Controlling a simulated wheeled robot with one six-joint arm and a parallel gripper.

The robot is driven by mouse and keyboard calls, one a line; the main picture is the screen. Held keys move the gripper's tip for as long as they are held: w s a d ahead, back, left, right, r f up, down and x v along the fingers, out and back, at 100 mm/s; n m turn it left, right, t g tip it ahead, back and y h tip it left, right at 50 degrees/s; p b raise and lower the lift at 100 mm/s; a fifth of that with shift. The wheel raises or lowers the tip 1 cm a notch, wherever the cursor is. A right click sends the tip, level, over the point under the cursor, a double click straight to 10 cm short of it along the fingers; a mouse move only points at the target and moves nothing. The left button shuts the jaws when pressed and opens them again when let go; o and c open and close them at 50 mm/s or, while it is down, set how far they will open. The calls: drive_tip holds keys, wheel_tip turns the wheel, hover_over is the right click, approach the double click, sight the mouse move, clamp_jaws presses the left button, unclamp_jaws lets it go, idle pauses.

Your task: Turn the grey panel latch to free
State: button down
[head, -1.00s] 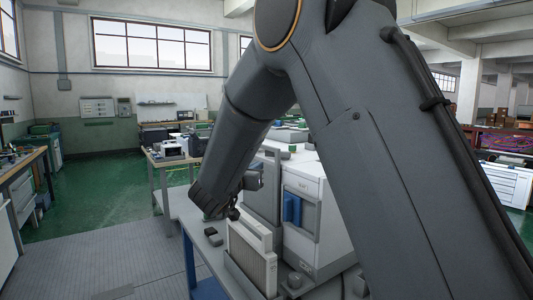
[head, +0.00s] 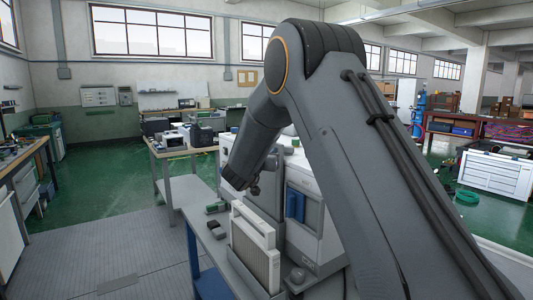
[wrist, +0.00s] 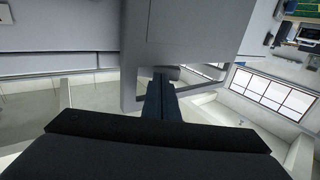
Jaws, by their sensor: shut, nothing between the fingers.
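A grey panel (head: 266,199) stands upright on the front of the equipment on the bench, left of a white box with a blue handle. My gripper (head: 255,189) is in front of this panel, mostly hidden by my own arm. In the wrist view my gripper (wrist: 161,95) has its dark fingers together, with nothing seen between them. The fingers point at the lower edge of a large grey surface (wrist: 185,35). I cannot tell whether they touch it. I cannot make out the latch in either view.
A white pleated filter (head: 252,249) stands in a grey holder at the bench front. The blue handle (head: 294,204) is on the white box (head: 306,237) to the right. Small dark items (head: 216,229) lie on the bench. The grey floor mat (head: 95,254) at left is clear.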

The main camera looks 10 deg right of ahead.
drive_tip(key=shift+x, duration=0.75)
drive_tip(key=shift+w+a+m+g+h, duration=0.1)
drive_tip(key=shift+w+m+g+h, duration=0.15)
drive_tip(key=shift+m+g+h, duration=0.25)
drive_tip(key=shift+w+f+m+g+h, duration=0.1)
drive_tip(key=shift+w+m+g+h, duration=0.55)
drive_tip(key=shift+m+g+h, duration=0.5)
drive_tip(key=shift+w+d+b, duration=0.15)
drive_tip(key=shift+w+b, duration=0.05)
drive_tip(key=shift+w, duration=0.3)
drive_tip(key=shift+w+d+b, duration=0.15)
drive_tip(key=shift+w, duration=0.45)
